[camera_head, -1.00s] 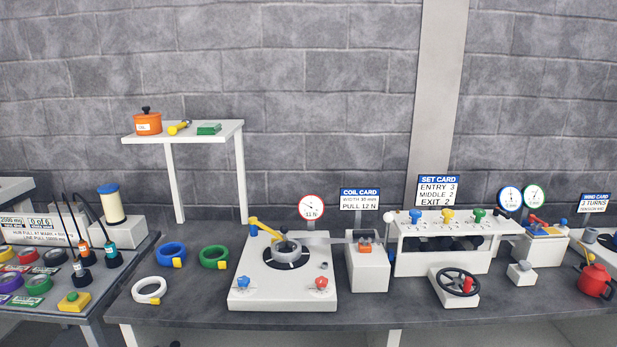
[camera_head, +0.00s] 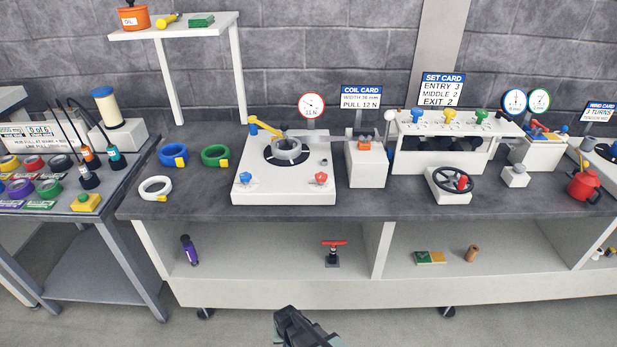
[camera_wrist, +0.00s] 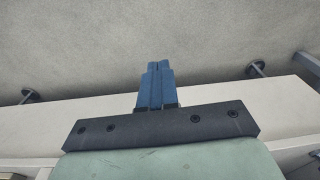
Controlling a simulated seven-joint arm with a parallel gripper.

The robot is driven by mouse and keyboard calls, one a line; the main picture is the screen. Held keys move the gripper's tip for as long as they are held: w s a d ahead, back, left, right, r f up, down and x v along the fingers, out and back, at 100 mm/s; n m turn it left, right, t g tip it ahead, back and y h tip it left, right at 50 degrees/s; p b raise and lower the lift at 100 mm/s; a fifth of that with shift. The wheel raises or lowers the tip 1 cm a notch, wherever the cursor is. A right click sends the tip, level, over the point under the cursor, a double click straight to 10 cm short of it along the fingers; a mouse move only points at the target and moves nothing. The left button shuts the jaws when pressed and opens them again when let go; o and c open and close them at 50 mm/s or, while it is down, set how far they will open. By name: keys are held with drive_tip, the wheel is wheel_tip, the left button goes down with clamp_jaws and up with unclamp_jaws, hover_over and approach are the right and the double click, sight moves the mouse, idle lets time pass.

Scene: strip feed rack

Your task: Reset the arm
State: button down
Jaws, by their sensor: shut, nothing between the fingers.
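My gripper shows in the wrist view (camera_wrist: 158,72), its two blue fingers together with nothing between them. It points at the bare floor in front of the bench's lower edge. In the head view a dark part of my arm (camera_head: 300,328) shows at the bottom middle, in front of the bench and below its lower shelf. It is apart from everything on the bench. The fingertips cannot be made out in the head view.
The bench (camera_head: 400,202) carries a white coil station (camera_head: 250,188), a roller box (camera_head: 440,160), a handwheel (camera_head: 453,184) and a red can (camera_head: 583,185). Below, a shelf (camera_head: 290,262) holds a purple bottle (camera_head: 189,250) and a red-handled tool (camera_head: 333,252). A side table (camera_head: 110,200) stands left.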

drive_tip(key=s+d+r+g, duration=0.1)
drive_tip(key=s+d+g, duration=0.6)
drive_tip(key=s+d, duration=1.6)
drive_tip(key=shift+d+m+g, duration=0.3)
drive_tip(key=shift+d+m, duration=0.1)
drive_tip(key=shift+d, duration=0.1)
